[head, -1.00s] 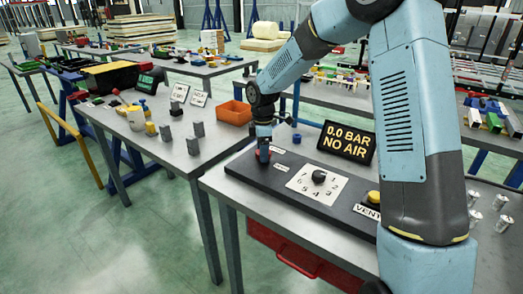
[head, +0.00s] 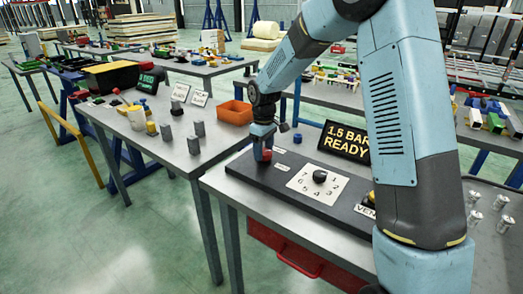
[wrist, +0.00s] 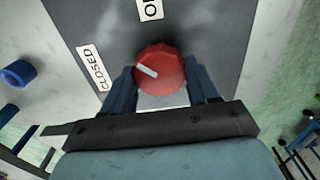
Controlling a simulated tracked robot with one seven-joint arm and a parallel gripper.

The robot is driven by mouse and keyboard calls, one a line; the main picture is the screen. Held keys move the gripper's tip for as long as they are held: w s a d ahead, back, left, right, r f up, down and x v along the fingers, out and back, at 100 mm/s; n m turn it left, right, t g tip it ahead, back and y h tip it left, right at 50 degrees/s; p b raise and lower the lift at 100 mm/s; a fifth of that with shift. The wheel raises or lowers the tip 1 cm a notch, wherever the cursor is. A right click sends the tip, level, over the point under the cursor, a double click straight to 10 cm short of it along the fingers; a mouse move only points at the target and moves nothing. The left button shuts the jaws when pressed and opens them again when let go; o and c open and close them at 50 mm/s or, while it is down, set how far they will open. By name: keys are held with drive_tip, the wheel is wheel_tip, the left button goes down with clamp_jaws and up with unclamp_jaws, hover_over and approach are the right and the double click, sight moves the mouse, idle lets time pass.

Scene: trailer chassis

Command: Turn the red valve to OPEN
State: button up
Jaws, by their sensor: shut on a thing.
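The red valve (wrist: 166,66) is a round faceted knob with a white mark. In the wrist view it sits between the two blue fingers of my gripper (wrist: 162,88), which is shut on it. The white mark points up and left, between the CLOSED label (wrist: 92,68) and a partly cut-off label starting with O (wrist: 150,9). In the head view my gripper (head: 263,150) points down at the far left end of the dark panel (head: 288,187), and the valve is mostly hidden there. The display (head: 345,142) behind the panel reads "1.5 BAR READY".
A numbered dial with a black knob (head: 320,176) is mid-panel, right of my gripper. A yellow button by a VENT label is partly hidden by my arm. A blue cap (head: 297,139) stands behind the panel. An orange bin (head: 235,112) is on the neighbouring table.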

sight(264, 151)
drive_tip(key=m, duration=0.4)
drive_tip(key=shift+w+d+m, duration=0.15)
drive_tip(key=shift+d+m, duration=0.05)
drive_tip(key=shift+m, duration=2.4)
drive_tip(key=o, duration=1.1)
drive_tip(key=shift+a, duration=0.1)
drive_tip(key=shift+c, duration=0.2)
drive_tip(key=shift+r, duration=0.6)
wheel_tip(264, 151, up, 12)
drive_tip(key=shift+r, duration=0.25)
